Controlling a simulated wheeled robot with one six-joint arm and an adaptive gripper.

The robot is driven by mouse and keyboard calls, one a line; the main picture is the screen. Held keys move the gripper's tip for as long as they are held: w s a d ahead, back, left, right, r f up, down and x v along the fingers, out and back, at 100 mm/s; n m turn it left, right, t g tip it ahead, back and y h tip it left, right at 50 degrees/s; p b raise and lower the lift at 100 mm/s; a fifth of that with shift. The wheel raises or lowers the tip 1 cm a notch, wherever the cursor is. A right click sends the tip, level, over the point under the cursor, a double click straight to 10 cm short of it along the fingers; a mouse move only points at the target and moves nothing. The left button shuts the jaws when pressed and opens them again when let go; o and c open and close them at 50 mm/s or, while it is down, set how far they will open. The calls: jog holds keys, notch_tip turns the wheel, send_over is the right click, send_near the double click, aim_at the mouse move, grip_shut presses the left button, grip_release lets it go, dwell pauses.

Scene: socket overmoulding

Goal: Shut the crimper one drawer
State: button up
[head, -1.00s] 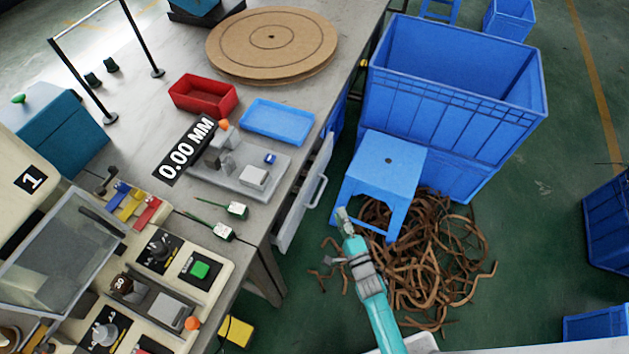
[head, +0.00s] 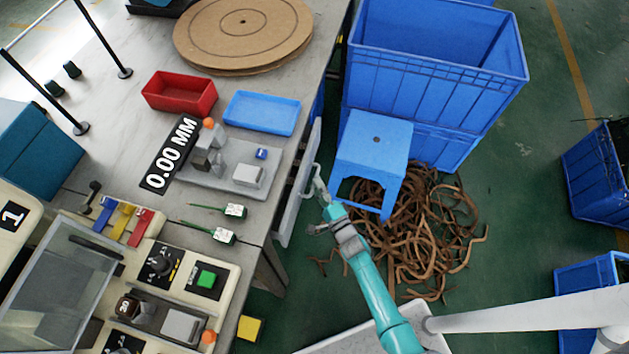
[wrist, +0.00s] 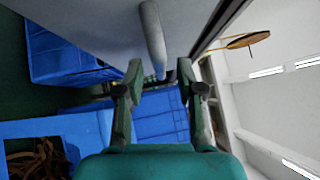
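The grey drawer front (head: 294,212) stands out from the right side of the workbench, with a narrow gap between it and the bench edge. Its pale bar handle (head: 309,180) is on the outer face. My gripper (head: 316,203) is open beside the handle, at the drawer's right. In the wrist view the handle (wrist: 152,35) points down towards the space between the fingertips of my open gripper (wrist: 159,70). The drawer front (wrist: 90,22) fills the upper left there. I cannot tell whether a finger touches the handle. The drawer's inside is mostly hidden.
A blue stool (head: 376,140) stands close right of my gripper, before a large blue crate (head: 440,85). Brown strips (head: 430,235) lie heaped on the floor. The workbench (head: 255,60) carries a red bin (head: 180,95), a blue tray (head: 262,114) and a grey fixture (head: 215,178).

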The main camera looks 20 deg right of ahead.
jog(key=shift+w+a+r, duration=0.1)
jog(key=shift+w+a, duration=0.05)
jog(key=shift+w, duration=0.9)
grip_shut()
